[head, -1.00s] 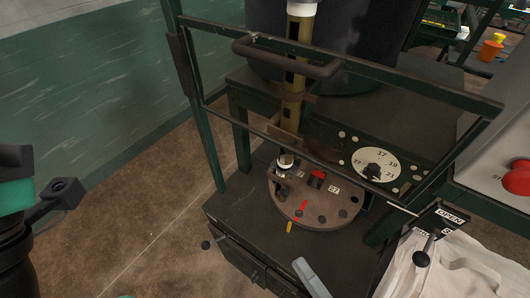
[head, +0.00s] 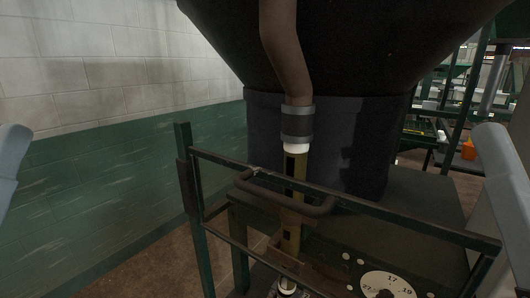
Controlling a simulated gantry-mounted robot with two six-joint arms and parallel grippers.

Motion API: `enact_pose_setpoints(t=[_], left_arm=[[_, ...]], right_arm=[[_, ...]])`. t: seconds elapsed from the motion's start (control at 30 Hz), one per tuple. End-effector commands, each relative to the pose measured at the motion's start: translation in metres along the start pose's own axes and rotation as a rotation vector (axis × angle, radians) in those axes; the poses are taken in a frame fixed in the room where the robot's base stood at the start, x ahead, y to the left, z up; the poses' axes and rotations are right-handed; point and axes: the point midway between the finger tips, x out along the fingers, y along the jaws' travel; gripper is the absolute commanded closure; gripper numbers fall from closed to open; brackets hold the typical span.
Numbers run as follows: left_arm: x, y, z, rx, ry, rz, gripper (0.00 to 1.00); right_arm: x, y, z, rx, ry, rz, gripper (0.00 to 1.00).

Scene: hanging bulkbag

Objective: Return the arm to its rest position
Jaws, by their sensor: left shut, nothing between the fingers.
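In the head view a pale blue-grey part of my left arm (head: 9,168) stands at the left edge. My left gripper is shut and empty, and its fingertips are not clearly shown. A matching pale part of my right arm (head: 506,185) stands at the right edge. My right gripper is not in view. Neither visible arm part appears to touch the equipment between them.
A large dark hopper (head: 345,65) with a brown pipe (head: 285,50) stands ahead. A green metal frame (head: 370,215) with a handle bar (head: 316,209) crosses in front. A white numbered dial (head: 400,283) is at the bottom. A wall (head: 110,190) stands left.

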Motion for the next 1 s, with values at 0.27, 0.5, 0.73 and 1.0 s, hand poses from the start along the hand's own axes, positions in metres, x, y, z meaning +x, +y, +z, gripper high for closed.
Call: enact_pose_setpoints(t=[0.27, 0.5, 0.73, 1.0], left_arm=[[0.090, 0.000, -0.084, 0.000, 0.003, 0.000, 1.00], [0.177, -0.001, -0.165, 0.000, 0.003, 0.000, 1.00], [0.252, -0.001, -0.235, 0.000, 0.003, 0.000, 1.00], [0.278, -0.001, -0.258, 0.000, 0.002, 0.000, 1.00]], right_arm=[[0.089, -0.001, -0.084, 0.021, 0.005, -0.009, 0.34], [0.176, 0.001, -0.164, 0.023, 0.004, -0.010, 0.34], [0.252, 0.002, -0.234, 0.024, 0.004, -0.010, 0.34], [0.277, 0.002, -0.257, 0.024, 0.003, -0.010, 0.34]])
